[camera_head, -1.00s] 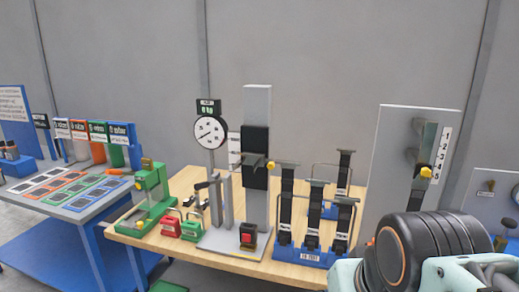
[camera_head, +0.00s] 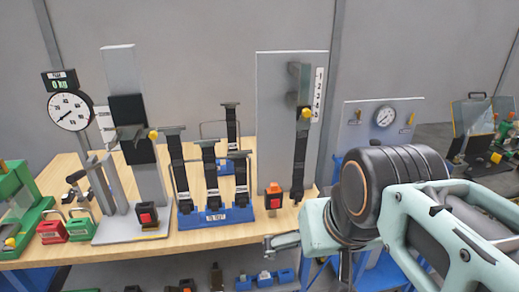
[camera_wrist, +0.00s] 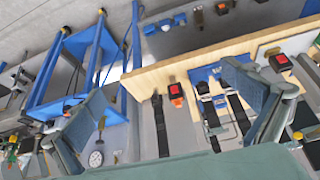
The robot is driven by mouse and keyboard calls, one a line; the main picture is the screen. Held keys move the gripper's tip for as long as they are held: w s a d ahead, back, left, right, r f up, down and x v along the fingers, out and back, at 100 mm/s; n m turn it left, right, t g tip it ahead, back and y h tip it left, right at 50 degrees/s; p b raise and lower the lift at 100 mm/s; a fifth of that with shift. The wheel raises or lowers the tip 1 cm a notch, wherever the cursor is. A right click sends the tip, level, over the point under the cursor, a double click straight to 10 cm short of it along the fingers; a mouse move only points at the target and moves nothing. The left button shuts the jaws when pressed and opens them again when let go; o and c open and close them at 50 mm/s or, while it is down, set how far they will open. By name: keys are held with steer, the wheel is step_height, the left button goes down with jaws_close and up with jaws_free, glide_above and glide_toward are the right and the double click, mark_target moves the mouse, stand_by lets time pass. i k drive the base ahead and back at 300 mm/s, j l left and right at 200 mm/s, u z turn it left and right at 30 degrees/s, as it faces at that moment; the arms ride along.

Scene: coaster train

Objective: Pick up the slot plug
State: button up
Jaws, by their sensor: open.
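I cannot tell for sure which thing is the slot plug; none in view is clearly labelled so. My gripper (camera_wrist: 165,100) shows in the wrist view as two wide-apart fingers with nothing between them. In the head view my arm fills the lower right, and the gripper is mostly hidden behind it. The wooden workbench (camera_head: 270,160) carries a blue rack (camera_head: 216,217) with several black upright straps. A tall grey panel (camera_head: 275,90) with a numbered strip and a yellow knob stands at its right end, with an orange-red buckle (camera_head: 273,197) in front.
A dial gauge (camera_head: 70,111), a grey post, a red block (camera_head: 53,230) and a green stand (camera_head: 15,190) are at the left. Small items lie on a lower shelf under the bench. A gauge panel (camera_head: 370,125) stands at the right behind my arm.

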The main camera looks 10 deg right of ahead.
mark_target(274, 188)
steer(key=i+j+z, duration=0.4)
steer(key=j, duration=0.25)
steer(key=j+z, duration=0.15)
steer(key=j, duration=0.2)
steer(key=i+j+z, duration=0.2)
steer(key=j, duration=0.15)
steer(key=k, duration=0.1)
